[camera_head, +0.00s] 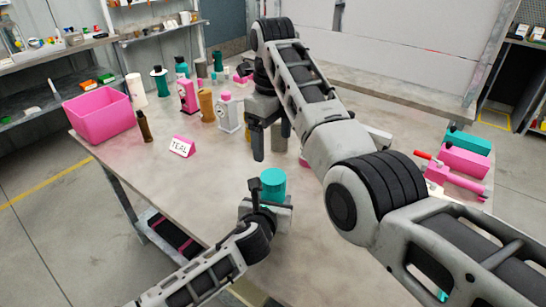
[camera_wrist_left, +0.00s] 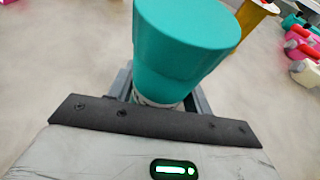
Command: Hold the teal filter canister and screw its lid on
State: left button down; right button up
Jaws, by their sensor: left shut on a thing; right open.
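The teal filter canister (camera_head: 273,184) stands upright near the front edge of the table. In the left wrist view its smooth teal upper part (camera_wrist_left: 186,40) fills the upper middle, with a pale ring below it. I cannot tell whether the teal top is the lid or the canister body. My left gripper (camera_head: 266,205) is shut around its lower part; the jaws are mostly hidden in the left wrist view (camera_wrist_left: 160,100). My right gripper (camera_head: 267,148) is open with its fingers pointing down, beyond and above the canister, apart from it.
Several bottles, including a white one (camera_head: 229,113), stand farther back. The table's front left is clear.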

notch_tip(320, 180, up, 2)
jog(key=shift+r, duration=0.25)
pick_arm(q)
jog(key=c, duration=0.6)
grip_release()
jog(key=shift+o, duration=0.2)
jog(key=p+v, duration=0.1)
jog(key=v, duration=1.5)
jog(key=shift+p, duration=0.35)
pick_arm(e)
jog(key=shift+r, duration=0.85)
pick_arm(q)
jog(key=shift+s+f, duration=0.1)
jog(key=shift+f, duration=0.1)
pick_arm(e)
jog(key=shift+s+f, duration=0.1)
